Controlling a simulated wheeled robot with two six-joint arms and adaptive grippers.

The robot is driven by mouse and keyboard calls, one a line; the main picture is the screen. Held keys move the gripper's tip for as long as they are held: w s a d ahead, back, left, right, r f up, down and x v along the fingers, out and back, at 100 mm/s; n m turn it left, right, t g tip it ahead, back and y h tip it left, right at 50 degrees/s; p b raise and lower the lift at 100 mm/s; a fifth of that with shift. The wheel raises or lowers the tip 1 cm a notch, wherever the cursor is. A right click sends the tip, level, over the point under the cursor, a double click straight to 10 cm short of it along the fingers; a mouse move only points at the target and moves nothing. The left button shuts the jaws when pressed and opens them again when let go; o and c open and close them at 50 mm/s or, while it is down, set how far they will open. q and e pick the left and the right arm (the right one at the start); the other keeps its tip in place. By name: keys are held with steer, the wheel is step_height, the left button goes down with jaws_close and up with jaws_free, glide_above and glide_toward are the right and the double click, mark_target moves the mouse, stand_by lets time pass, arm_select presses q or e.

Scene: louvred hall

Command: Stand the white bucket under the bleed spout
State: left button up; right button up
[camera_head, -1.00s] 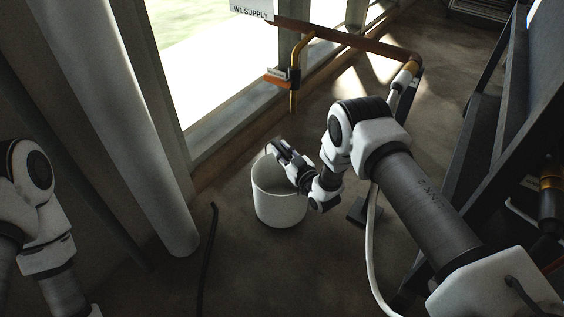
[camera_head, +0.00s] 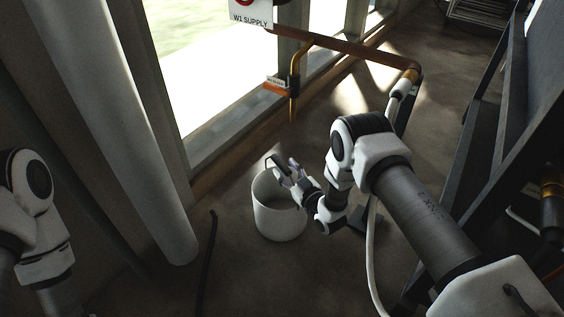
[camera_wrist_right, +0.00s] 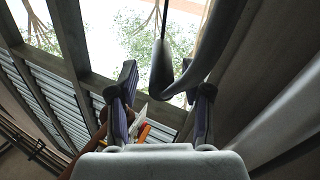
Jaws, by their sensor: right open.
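The white bucket (camera_head: 278,218) stands upright on the floor in the middle of the head view. The bleed spout seems to be the yellow pipe (camera_head: 293,108) that drops from the copper pipe by the window, beyond the bucket. The bucket is apart from it, on the near side. My right gripper (camera_head: 284,167) is open at the bucket's rim. In the right wrist view, a dark curved bar (camera_wrist_right: 190,80), seemingly the bucket's handle, shows between or just past the open fingers (camera_wrist_right: 162,88). Contact cannot be told. My left arm shows at the left edge; its gripper is out of frame.
An orange-marked fitting (camera_head: 277,86) sits beside the spout, under the W1 SUPPLY sign (camera_head: 250,14). A white hose (camera_head: 372,255) runs down right of the bucket. A pale column (camera_head: 125,130) stands left, and a dark frame (camera_head: 490,150) right. Floor between bucket and spout looks clear.

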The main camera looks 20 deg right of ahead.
steer(key=s+d+f+m+g+h+p, duration=0.1)
steer(key=s+f+g, duration=0.25)
steer(key=s, duration=0.55)
steer(key=s+d+f+m+g+h+p, duration=0.15)
steer(key=s+g, duration=0.25)
steer(key=s, duration=0.5)
steer(key=s+f+m+g+h+p, duration=0.1)
steer(key=s+f+m+g, duration=0.2)
steer(key=s, duration=0.6)
steer(key=s+d+r+g+h, duration=0.1)
steer(key=s+g, duration=0.6)
steer(key=s, duration=0.8)
steer(key=shift+s+r, duration=0.25)
steer(key=shift+r, duration=0.5)
steer(key=shift+o, duration=0.4)
